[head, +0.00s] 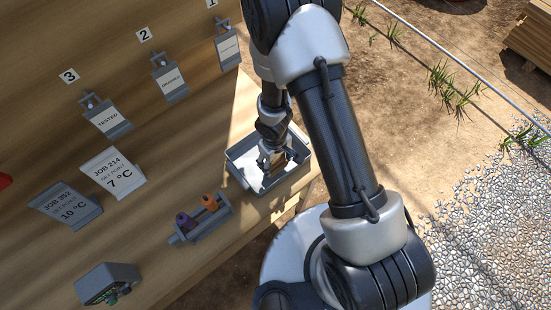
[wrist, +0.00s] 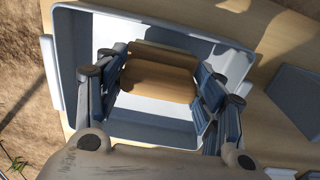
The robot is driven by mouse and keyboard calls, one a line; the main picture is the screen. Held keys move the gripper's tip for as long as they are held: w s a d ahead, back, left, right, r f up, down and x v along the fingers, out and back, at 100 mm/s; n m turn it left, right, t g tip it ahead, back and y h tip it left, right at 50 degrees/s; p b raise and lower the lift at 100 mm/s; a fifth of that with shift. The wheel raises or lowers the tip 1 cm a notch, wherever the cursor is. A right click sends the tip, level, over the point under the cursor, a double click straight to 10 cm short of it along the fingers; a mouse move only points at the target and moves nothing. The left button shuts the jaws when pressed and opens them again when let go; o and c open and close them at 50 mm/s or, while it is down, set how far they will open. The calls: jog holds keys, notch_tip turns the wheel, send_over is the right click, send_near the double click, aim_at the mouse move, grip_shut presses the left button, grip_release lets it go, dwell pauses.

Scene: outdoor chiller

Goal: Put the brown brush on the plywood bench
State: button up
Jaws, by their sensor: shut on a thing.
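The brown brush (wrist: 158,78) shows as a light wooden block between the fingers in the wrist view. My gripper (wrist: 160,97) is shut on it, one finger on each side. In the head view my gripper (head: 272,160) points down into the grey tray (head: 240,175), and the brush is mostly hidden by it. The tray's walls (wrist: 75,70) surround the brush in the wrist view. I cannot tell whether the brush touches the tray floor. The plywood bench (head: 180,262) bears the tray near its right end.
A small rack (head: 202,226) with a purple and an orange item stands left of the tray. Two job cards (head: 113,172) (head: 66,204) and a dark grey box (head: 108,284) stand further left. Numbered tags hang on the back panel. Bare bench lies in front of the cards.

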jog(key=shift+f, duration=0.5)
jog(key=shift+f+b, duration=0.25)
jog(key=shift+b, duration=0.2)
jog(key=o, duration=1.3)
jog(key=shift+r, duration=0.15)
notch_tip(320, 180, up, 12)
jog(key=shift+s+a+f, duration=0.1)
